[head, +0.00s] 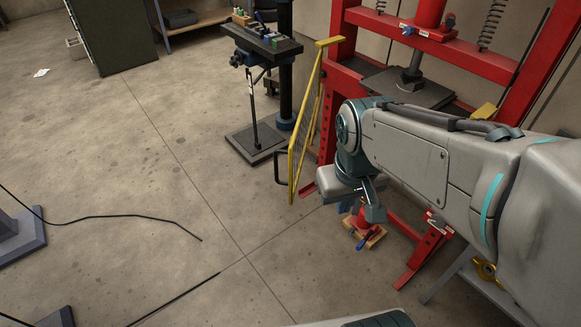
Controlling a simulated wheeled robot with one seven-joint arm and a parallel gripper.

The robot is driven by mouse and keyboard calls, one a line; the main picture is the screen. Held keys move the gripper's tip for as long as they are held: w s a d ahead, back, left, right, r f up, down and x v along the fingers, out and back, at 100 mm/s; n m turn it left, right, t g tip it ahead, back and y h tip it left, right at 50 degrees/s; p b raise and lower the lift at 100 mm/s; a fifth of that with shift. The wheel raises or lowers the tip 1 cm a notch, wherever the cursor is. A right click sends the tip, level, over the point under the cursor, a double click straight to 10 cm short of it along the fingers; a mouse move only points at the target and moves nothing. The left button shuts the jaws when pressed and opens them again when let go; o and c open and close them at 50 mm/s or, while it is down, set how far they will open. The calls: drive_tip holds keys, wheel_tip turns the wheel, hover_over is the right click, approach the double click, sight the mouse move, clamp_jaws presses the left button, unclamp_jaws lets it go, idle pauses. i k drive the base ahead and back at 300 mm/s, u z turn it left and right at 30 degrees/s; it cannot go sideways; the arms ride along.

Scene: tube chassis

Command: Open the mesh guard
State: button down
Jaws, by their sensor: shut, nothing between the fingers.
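The mesh guard (306,125) is a yellow-framed panel, seen nearly edge-on in the head view. It stands swung out from the left post of the red press (342,70), angled toward me. A black handle (279,168) sticks out on its left side, near its lower end. My gripper (373,208) is to the right of the guard, on the side toward the press, and appears apart from it. Its fingers are shut and hold nothing. My arm hides part of the press opening and the press's lower frame.
A drill press (260,45) with a dark base stands just left and behind the guard. A red bottle jack (361,222) sits on the floor below my gripper. Black cables (120,217) lie on the floor at left. The middle floor is clear.

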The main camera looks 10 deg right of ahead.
sight(292, 187)
drive_tip(key=u, duration=1.75)
drive_tip(key=i, duration=0.45)
drive_tip(key=z, duration=1.95)
